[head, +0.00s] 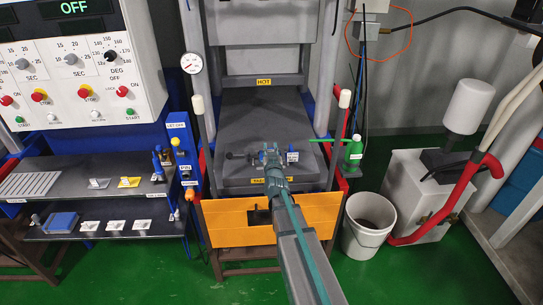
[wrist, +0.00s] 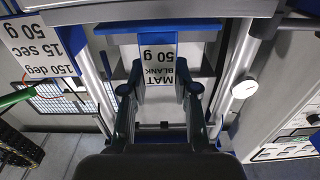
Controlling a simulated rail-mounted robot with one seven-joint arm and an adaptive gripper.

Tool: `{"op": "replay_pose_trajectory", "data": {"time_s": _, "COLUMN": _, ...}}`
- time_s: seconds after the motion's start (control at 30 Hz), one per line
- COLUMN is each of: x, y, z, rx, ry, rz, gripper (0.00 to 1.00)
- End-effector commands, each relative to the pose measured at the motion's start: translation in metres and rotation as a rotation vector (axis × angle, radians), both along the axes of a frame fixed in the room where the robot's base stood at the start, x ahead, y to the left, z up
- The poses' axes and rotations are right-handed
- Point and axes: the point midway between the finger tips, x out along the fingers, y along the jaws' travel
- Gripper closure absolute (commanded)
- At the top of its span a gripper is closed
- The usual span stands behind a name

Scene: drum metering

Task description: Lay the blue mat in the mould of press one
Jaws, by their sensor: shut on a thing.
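My gripper (head: 270,154) is over the grey lower bed (head: 245,118) of the press in the middle of the head view. In the wrist view its two fingers (wrist: 160,92) stand on either side of a blue piece (wrist: 160,38) with a white label reading "50 g" and "MAT BLANK", upside down. I take this as the blue mat, held between the fingers. In the head view only a little blue and a white tag show at the gripper. The mould cannot be made out clearly; a dark handle-like part (head: 238,155) lies left of the gripper.
A yellow "HOT" label (head: 264,82) marks the upper press block. An orange guard (head: 236,221) is at the front. A control panel (head: 75,75) and shelves with small parts (head: 85,180) stand left. A green bottle (head: 353,152) and white bucket (head: 369,215) stand right.

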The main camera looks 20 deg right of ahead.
Motion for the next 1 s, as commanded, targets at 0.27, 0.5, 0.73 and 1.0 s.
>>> {"op": "replay_pose_trajectory", "data": {"time_s": 0.27, "x": -0.0002, "y": 0.0009, "z": -0.0134, "rx": 0.001, "ry": -0.001, "rz": 0.001, "gripper": 1.00}}
{"op": "replay_pose_trajectory", "data": {"time_s": 0.5, "x": -0.0002, "y": 0.0008, "z": -0.0182, "rx": 0.001, "ry": 0.000, "rz": 0.001, "gripper": 1.00}}
{"op": "replay_pose_trajectory", "data": {"time_s": 0.73, "x": -0.0002, "y": 0.0008, "z": -0.0168, "rx": 0.001, "ry": 0.000, "rz": 0.001, "gripper": 0.46}}
{"op": "replay_pose_trajectory", "data": {"time_s": 1.0, "x": -0.0001, "y": 0.0008, "z": -0.0161, "rx": 0.000, "ry": 0.000, "rz": 0.001, "gripper": 0.46}}
